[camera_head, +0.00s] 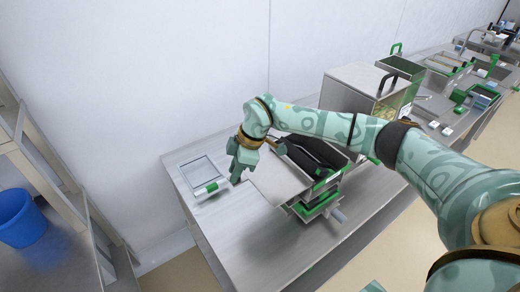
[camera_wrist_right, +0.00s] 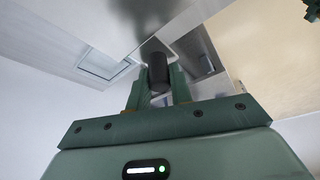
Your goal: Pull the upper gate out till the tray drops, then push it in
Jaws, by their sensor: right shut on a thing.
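The tray sealer (camera_head: 320,199) stands on the steel table, with green-edged parts and black trays (camera_head: 318,152) lying in its upper part. A flat grey metal plate, apparently the upper gate (camera_head: 272,182), sticks out of its left side. My right gripper (camera_head: 238,174) is at the plate's outer left end. In the right wrist view, my right gripper (camera_wrist_right: 157,88) is shut on a dark, round-ended handle (camera_wrist_right: 157,70) between its fingers. The handle's joint with the plate is partly hidden. I cannot see whether a tray has dropped below.
A flat framed panel with a green and white bar (camera_head: 207,189) lies on the table left of my right gripper. A steel box with a black handle (camera_head: 352,88) stands behind the sealer. The table's front left (camera_head: 225,225) is clear.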

